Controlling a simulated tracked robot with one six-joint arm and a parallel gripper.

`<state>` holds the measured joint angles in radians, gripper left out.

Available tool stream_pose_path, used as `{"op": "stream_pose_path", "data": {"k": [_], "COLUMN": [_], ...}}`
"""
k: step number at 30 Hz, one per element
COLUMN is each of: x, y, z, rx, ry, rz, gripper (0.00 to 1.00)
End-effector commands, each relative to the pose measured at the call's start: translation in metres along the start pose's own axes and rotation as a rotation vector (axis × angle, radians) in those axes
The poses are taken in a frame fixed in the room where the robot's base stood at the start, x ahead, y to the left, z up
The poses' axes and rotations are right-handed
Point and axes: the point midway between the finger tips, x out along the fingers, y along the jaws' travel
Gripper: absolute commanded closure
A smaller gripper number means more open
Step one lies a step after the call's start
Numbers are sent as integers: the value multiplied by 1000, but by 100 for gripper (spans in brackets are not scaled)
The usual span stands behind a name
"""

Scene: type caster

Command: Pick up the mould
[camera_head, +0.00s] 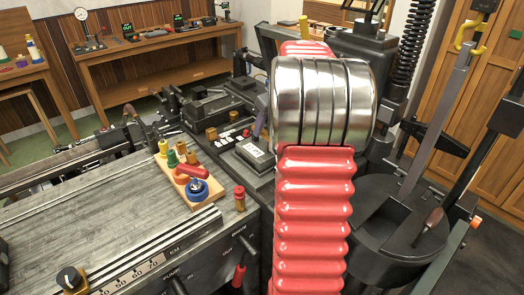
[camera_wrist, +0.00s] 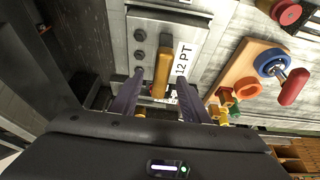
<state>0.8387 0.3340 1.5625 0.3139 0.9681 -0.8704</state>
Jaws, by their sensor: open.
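The mould appears to be the grey metal block (camera_wrist: 165,22) with a white "12 PT" label, round dark knobs and a brass-coloured bar in the wrist view. In the head view, a dark block with a white label (camera_head: 252,151) looks like the same thing, on the machine. My gripper (camera_wrist: 160,76) is open in the wrist view, its two dark fingers pointing at the block. The bar lies between the fingertips; I cannot tell whether they touch it. In the head view my gripper is mostly hidden.
A wooden rack (camera_head: 208,196) with coloured rings and a red-handled tool stands left of the block; it also shows in the wrist view (camera_wrist: 236,70). A small red-topped brass piece (camera_head: 239,198) stands beside it. The grey bench top (camera_head: 110,215) is largely clear. Dark machinery crowds the right.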

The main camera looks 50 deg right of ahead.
Motion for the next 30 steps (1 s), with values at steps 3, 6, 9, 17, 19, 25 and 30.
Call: {"op": "stream_pose_path", "data": {"k": [3, 6, 9, 17, 19, 25, 30], "x": [17, 30, 38, 40, 40, 40, 40], "y": [-2, -2, -2, -2, -2, -2, -2], "z": [2, 2, 2, 1, 1, 1, 1], "rx": [0, 1, 1, 0, 0, 0, 0], "ry": [-2, -1, -1, 1, 1, 1, 1], "rz": [-3, -2, -1, 0, 0, 0, 0], "gripper": [58, 58, 58, 58, 58, 58, 66]}}
